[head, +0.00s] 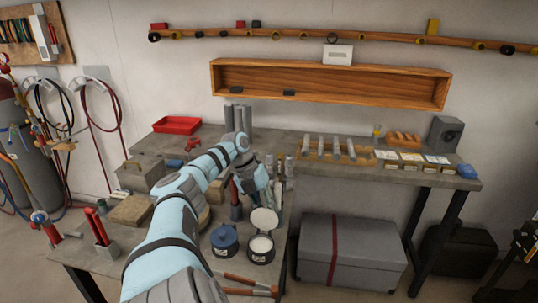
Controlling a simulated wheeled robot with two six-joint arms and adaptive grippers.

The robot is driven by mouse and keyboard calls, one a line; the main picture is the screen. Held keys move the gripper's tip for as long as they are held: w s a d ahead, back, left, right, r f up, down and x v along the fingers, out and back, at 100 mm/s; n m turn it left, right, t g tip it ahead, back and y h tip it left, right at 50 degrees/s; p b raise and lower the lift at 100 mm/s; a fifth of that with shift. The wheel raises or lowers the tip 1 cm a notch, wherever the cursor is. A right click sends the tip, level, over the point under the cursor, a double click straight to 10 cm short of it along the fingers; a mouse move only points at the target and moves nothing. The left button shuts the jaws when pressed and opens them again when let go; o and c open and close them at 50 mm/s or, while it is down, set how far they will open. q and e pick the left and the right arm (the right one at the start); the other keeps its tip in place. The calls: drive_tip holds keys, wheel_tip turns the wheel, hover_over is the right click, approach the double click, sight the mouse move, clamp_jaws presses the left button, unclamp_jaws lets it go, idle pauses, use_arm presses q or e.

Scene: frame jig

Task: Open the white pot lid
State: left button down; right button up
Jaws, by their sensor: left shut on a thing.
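The white pot (261,254) stands on the grey bench, and its pale inside shows from above. Its round white lid (264,221) is tilted up at the far side of the pot's opening. Whether the lid touches the rim is too small to tell. My left gripper (259,201) comes down from above, just behind the lid, and is shut on the lid's edge. Its fingertips are partly hidden. My right gripper is not in view.
A dark blue pot (225,240) stands close to the left of the white pot. Red-handled tools (248,284) lie at the bench's front edge. Upright cylinders (237,118) stand behind my arm. A red tray (178,125) sits at the back left.

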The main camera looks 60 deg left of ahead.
use_arm(q)
drive_tip(key=shift+d+f, duration=0.1)
drive_tip(key=shift+f, duration=0.05)
drive_tip(key=c, duration=1.5)
unclamp_jaws()
drive_tip(key=shift+o, duration=0.2)
drive_tip(key=v, duration=1.2)
drive_tip(key=shift+w, duration=0.1)
